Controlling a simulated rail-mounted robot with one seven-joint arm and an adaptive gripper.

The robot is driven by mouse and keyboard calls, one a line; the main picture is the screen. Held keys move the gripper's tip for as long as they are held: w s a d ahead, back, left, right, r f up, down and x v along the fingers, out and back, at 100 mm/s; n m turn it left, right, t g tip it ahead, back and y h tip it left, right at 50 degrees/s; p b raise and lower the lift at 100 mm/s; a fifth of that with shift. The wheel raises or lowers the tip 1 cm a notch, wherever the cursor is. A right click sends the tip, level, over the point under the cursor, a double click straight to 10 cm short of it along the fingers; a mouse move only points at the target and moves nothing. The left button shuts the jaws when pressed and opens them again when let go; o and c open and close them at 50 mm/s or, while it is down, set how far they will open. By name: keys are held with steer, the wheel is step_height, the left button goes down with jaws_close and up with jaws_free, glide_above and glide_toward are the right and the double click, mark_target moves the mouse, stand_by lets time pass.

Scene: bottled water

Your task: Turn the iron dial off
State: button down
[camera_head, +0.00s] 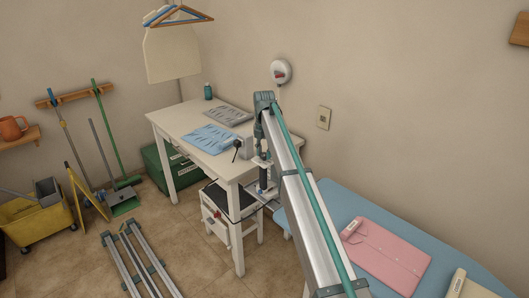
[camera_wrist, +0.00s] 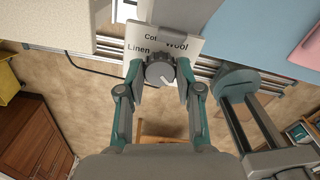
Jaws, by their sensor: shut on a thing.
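In the wrist view, the dial (camera_wrist: 159,74) is a round grey knob with a pale pointer mark that looks tilted down and to the right. It sits at the lower edge of a white label panel (camera_wrist: 188,47). The panel reads "Linen" on the left, "Wool" on the right and a partly hidden "Cot..." at the top. No "off" mark is readable. My gripper (camera_wrist: 159,70) is shut on the dial, with one finger on each side. In the head view my own arm covers this spot, and the dial cannot be made out there.
A white table (camera_head: 165,122) holds folded blue cloth (camera_head: 212,138) and grey cloth (camera_head: 228,115). A dark cable (camera_wrist: 95,71) runs left of the dial.

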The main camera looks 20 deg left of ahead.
mark_target(264, 154)
steer(key=shift+m, duration=0.4)
steer(key=m, duration=0.4)
steer(key=shift+m+b, duration=0.3)
steer(key=shift+m, duration=2.2)
steer(key=c, duration=0.8)
jaws_free()
steer(key=shift+o, duration=0.2)
step_height(264, 154, up, 12)
